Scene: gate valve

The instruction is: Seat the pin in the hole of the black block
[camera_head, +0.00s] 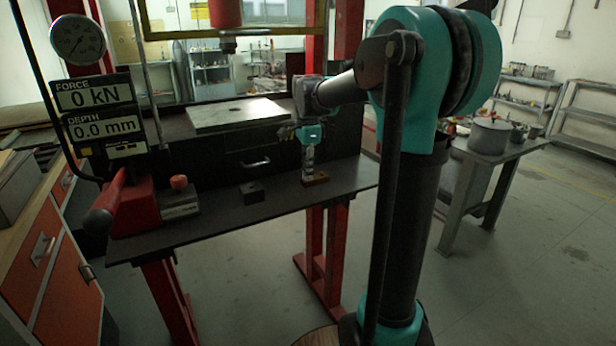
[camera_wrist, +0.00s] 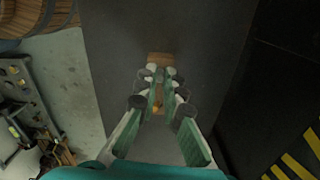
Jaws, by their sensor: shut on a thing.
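The black block (camera_head: 252,192) sits on the dark press table, left of my gripper; its hole is too small to make out clearly. My gripper (camera_head: 308,168) points down over a small brown block (camera_head: 316,178) near the table's right end. In the wrist view my gripper (camera_wrist: 161,76) has its fingers close together, with the brown block (camera_wrist: 160,58) just beyond the tips. It is shut on the pin, which is mostly hidden between the fingers. A small brass-coloured bit (camera_wrist: 157,105) shows between them. I cannot tell whether the pin still touches the brown block.
A pale plate (camera_head: 235,115) lies on the raised press bed behind. The red press ram (camera_head: 227,25) hangs above it. The table between the black and brown blocks is clear.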

